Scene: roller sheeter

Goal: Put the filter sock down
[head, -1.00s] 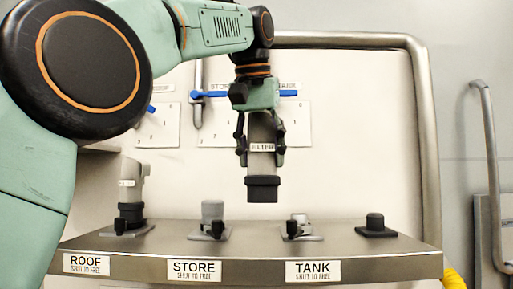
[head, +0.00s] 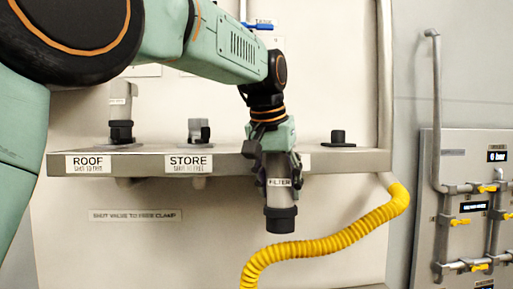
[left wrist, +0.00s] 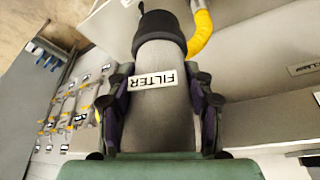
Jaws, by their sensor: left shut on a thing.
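The filter sock is a grey cylinder (head: 279,190) with a black collar at its lower end and a white label reading FILTER. My left gripper (head: 279,172) is shut on it and holds it upright, collar down, in front of the shelf's front edge. In the left wrist view the filter sock (left wrist: 160,105) sits between the two fingers of my left gripper (left wrist: 160,108), its black end pointing away. Nothing shows under the sock in the head view but the wall and a yellow hose. My right gripper is not in view.
The metal shelf (head: 140,160) carries a grey fitting (head: 122,110) at ROOF, another (head: 198,131) at STORE and a black stub (head: 337,139) at the right. The yellow ribbed hose (head: 330,243) curves below right. A pipe panel with yellow valves (head: 470,200) stands at far right.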

